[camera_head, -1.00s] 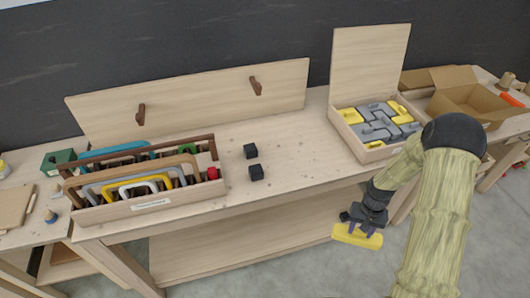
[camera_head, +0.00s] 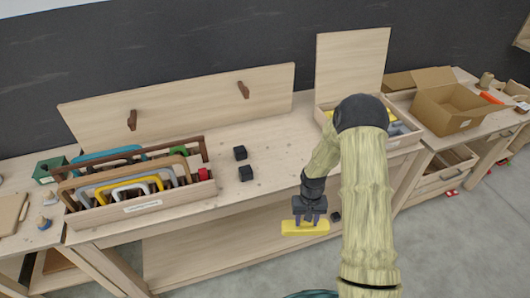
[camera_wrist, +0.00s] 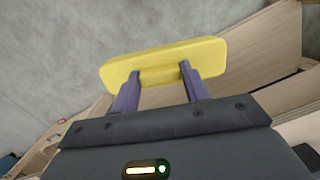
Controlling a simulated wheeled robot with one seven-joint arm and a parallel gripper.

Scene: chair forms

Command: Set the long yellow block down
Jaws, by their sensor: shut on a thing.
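The long yellow block (camera_head: 305,229) is a flat bar with rounded ends. My gripper (camera_head: 308,216) is shut on it near its middle and holds it in the air in front of the workbench's front edge. In the wrist view the yellow block (camera_wrist: 165,62) lies across both purple fingers (camera_wrist: 158,80), which pinch a raised part on its near side. The workbench top (camera_head: 275,165) is behind the block in the head view.
A wooden crate of coloured handles (camera_head: 142,207) stands at the left. A lidded box (camera_head: 352,62) stands at the right, partly hidden by my arm. An open cardboard box (camera_head: 445,108) is beyond it.

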